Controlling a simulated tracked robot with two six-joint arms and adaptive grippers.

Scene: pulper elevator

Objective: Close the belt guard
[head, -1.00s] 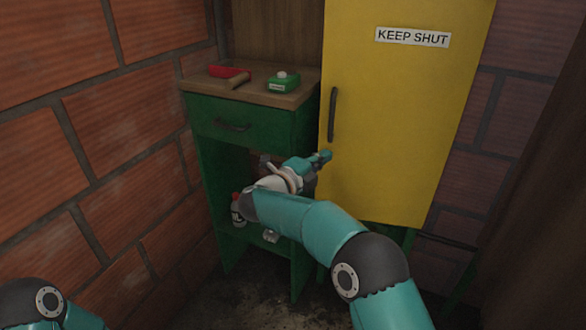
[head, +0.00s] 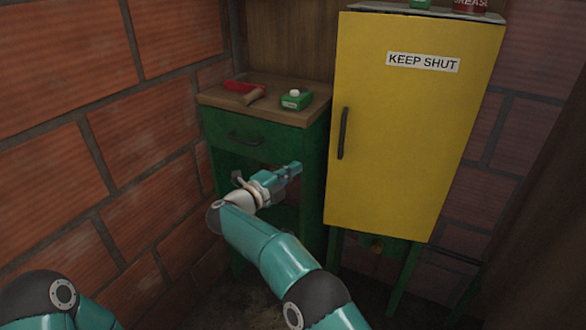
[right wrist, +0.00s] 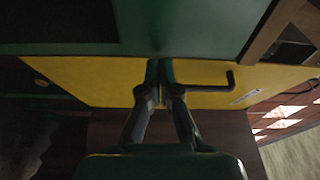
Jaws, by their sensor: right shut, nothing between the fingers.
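The belt guard is a tall yellow panel (head: 400,150) with a "KEEP SHUT" label (head: 422,62) and a black vertical bar handle (head: 343,133) near its left edge. It appears to lie against the green-legged stand, but I cannot tell whether it is fully closed. My right gripper (head: 294,168) is shut and empty, left of the panel's edge and lower than the handle, in front of the green cabinet. In the right wrist view, the fingertips (right wrist: 165,80) are together before the yellow panel (right wrist: 90,80), with the handle (right wrist: 230,85) to their right. My left gripper is out of view.
A green cabinet (head: 222,130) with a drawer and wooden top stands left of the guard. A red object (head: 240,86), a wooden-handled tool (head: 254,96) and a green bottle (head: 296,99) are on it. Brick walls close in the left and right.

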